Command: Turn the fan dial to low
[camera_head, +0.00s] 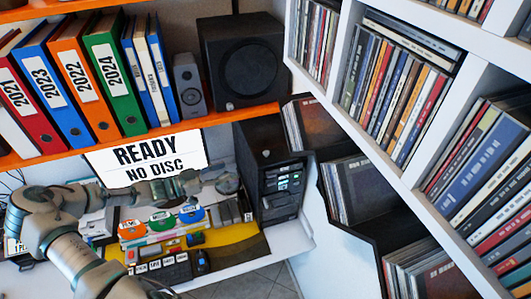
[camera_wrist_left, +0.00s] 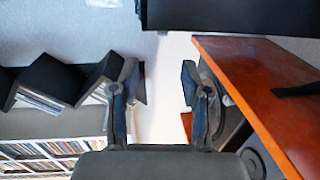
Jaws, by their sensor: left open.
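A black computer tower (camera_head: 268,170) stands right of the monitor on the white desk. A small pale round spot (camera_head: 266,153) sits high on its front; it may be the fan dial, but it is too small to read any setting. My left gripper (camera_head: 228,183) is left of the tower, in front of the lower edge of the monitor, apart from the tower's front as far as I can tell. In the left wrist view its two fingers (camera_wrist_left: 159,85) are spread with nothing between them. The dial is not recognisable in that view. My right gripper is not in view.
A monitor (camera_head: 148,154) reads READY NO DISC. An orange shelf (camera_head: 100,149) above holds binders and a black speaker (camera_head: 243,60). Disc shelves (camera_head: 410,160) fill the right side. Coloured items crowd the desk below my left arm. Black angled disc holders (camera_wrist_left: 50,80) show in the wrist view.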

